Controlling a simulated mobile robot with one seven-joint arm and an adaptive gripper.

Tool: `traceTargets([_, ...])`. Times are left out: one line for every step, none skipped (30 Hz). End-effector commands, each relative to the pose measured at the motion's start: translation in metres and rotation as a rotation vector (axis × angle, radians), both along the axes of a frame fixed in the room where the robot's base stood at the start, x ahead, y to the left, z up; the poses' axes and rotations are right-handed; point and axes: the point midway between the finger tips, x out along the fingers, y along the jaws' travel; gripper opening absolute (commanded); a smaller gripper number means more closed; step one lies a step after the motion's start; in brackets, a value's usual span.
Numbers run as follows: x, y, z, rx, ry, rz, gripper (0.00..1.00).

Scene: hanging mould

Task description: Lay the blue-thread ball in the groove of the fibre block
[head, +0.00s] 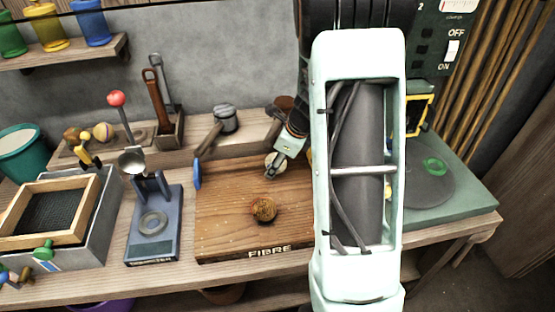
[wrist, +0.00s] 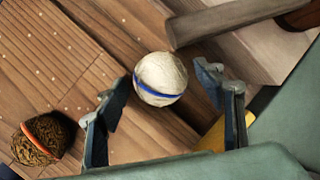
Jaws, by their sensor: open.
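The blue-thread ball (wrist: 158,70) is cream with a blue band. In the wrist view it sits between the two spread fingers of my gripper (wrist: 166,88), with a gap on each side. In the head view the ball (head: 270,159) shows partly behind my gripper (head: 279,167), at the back right of the fibre block (head: 225,222). The wooden block also fills the left of the wrist view (wrist: 60,60), with long lines across its top. I cannot tell which is the groove or whether the ball touches the wood.
A brown fibrous ball (head: 264,210) with an orange band (wrist: 38,139) lies on the block's front part. A mallet (head: 212,138) leans at the block's back left. A blue-grey stand with a ring (head: 152,223) is left of the block. My arm hides the block's right side.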

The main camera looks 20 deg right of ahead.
Motion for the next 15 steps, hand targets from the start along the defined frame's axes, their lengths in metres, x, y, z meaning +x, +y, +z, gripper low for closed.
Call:
traceTargets([0.000, 0.000, 0.002, 0.000, 0.000, 0.000, 0.63])
traceTargets([0.000, 0.000, 0.003, 0.000, 0.000, 0.000, 0.63])
traceTargets([0.000, 0.000, 0.006, -0.001, -0.001, 0.000, 0.63])
traceTargets([0.000, 0.000, 0.009, 0.000, -0.002, 0.001, 0.63])
traceTargets([0.000, -0.001, 0.013, -0.001, -0.002, 0.000, 0.63])
traceTargets([-0.003, -0.001, 0.020, -0.001, -0.004, 0.000, 0.63])
traceTargets([-0.005, -0.002, 0.025, -0.001, -0.004, 0.001, 0.63])
traceTargets([-0.008, -0.003, 0.032, -0.002, -0.004, 0.001, 0.63])
traceTargets([-0.012, -0.005, 0.040, 0.000, -0.004, -0.001, 0.63])
traceTargets([-0.014, -0.006, 0.047, -0.001, -0.004, -0.001, 0.63])
traceTargets([-0.017, -0.007, 0.053, -0.002, -0.004, 0.001, 0.63])
traceTargets([-0.021, -0.008, 0.062, -0.001, -0.005, 0.000, 0.63])
traceTargets([-0.024, -0.009, 0.068, -0.001, -0.004, -0.001, 0.63])
traceTargets([-0.026, -0.010, 0.073, -0.001, -0.004, 0.000, 0.63])
traceTargets([-0.030, -0.011, 0.081, -0.001, -0.005, 0.000, 0.63])
